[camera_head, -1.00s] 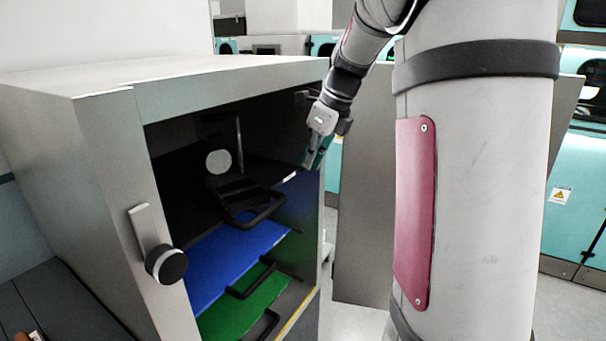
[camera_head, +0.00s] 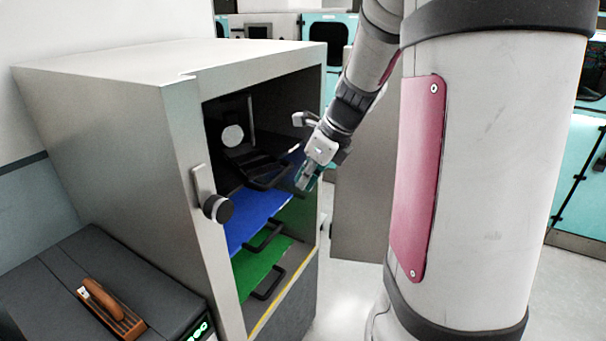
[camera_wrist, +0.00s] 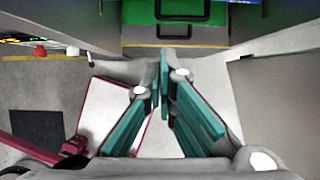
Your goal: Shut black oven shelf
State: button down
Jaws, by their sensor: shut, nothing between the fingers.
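The grey oven (camera_head: 140,120) stands open on the left in the head view. Inside it, the black shelf (camera_head: 245,165) with a black handle (camera_head: 270,178) is the top one. A blue shelf (camera_head: 245,222) and a green shelf (camera_head: 252,270) lie below it, each with a black handle. My gripper (camera_head: 304,180) is at the oven's opening, to the right of the black shelf's handle and apart from it. The black shelf is not clear in that view.
The open oven door (camera_head: 362,200) stands to the right, behind my arm. A round black knob (camera_head: 217,208) sticks out from the oven's left front. A dark case (camera_head: 120,280) with a brown handle (camera_head: 105,305) lies at the lower left. Pale floor (camera_head: 335,290) is free before the oven.

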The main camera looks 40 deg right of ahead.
jog(key=w+a+f, duration=0.2)
jog(key=w+f, duration=0.3)
jog(key=w, duration=0.1)
jog(key=shift+w+a+p, duration=0.15)
jog(key=shift+w+p, duration=0.05)
jog(key=shift+p, duration=0.25)
jog(key=shift+w, duration=0.1)
jog(key=w, duration=0.1)
jog(key=w+a, duration=0.1)
jog(key=w, duration=0.3)
jog(key=shift+a+b, duration=0.3)
jog(key=shift+a, duration=0.1)
jog(key=shift+r, duration=0.1)
jog(key=shift+s, duration=0.1)
